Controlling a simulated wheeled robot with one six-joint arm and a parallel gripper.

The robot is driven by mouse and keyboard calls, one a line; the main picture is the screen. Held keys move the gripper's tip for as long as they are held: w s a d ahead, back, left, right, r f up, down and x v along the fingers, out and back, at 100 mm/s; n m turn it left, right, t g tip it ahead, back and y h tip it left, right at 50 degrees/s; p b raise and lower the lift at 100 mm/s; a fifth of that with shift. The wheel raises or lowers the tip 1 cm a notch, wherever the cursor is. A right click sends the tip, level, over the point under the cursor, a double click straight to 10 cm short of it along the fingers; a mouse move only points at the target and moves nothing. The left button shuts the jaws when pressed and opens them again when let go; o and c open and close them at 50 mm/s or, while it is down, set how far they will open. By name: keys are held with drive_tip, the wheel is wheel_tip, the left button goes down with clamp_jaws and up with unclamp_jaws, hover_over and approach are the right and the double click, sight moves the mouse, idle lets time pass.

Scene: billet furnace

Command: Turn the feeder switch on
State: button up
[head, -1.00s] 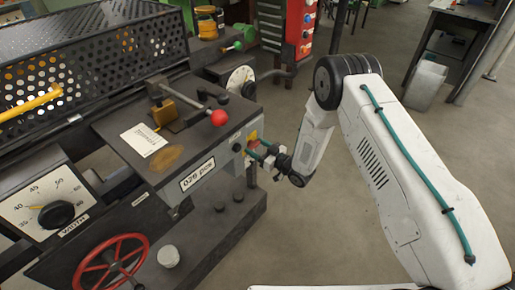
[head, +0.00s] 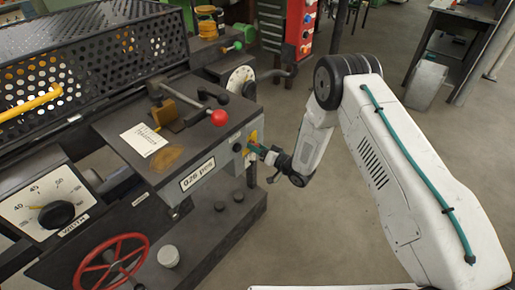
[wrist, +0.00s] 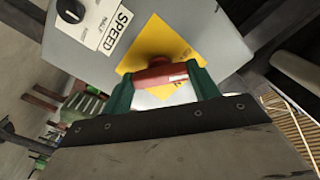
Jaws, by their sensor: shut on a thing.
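The feeder switch shows in the wrist view as a red handle (wrist: 155,75) with a pale mark near its right end, in front of a yellow plate (wrist: 185,55) on a grey panel. My gripper (wrist: 162,82) has green fingers at both ends of the handle and is shut on it. The handle lies nearly level across the wrist picture. In the head view my gripper (head: 260,150) is at the right end face of the machine, by the yellow plate (head: 253,137). The switch is mostly hidden there by the fingers.
A black knob with a SPEED label (wrist: 120,22) is left of the plate. In the head view, a red ball lever (head: 219,117) stands above on the machine top, and a red handwheel (head: 110,262) is below left.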

drive_tip(key=m, duration=1)
drive_tip(key=shift+f+m, duration=0.1)
drive_tip(key=shift+m, duration=0.3)
idle(0.3)
drive_tip(key=o, duration=1)
drive_tip(key=shift+s+d, duration=0.1)
drive_tip(key=v, duration=0.7)
drive_tip(key=shift+s+d, duration=0.2)
drive_tip(key=shift+d, duration=0.05)
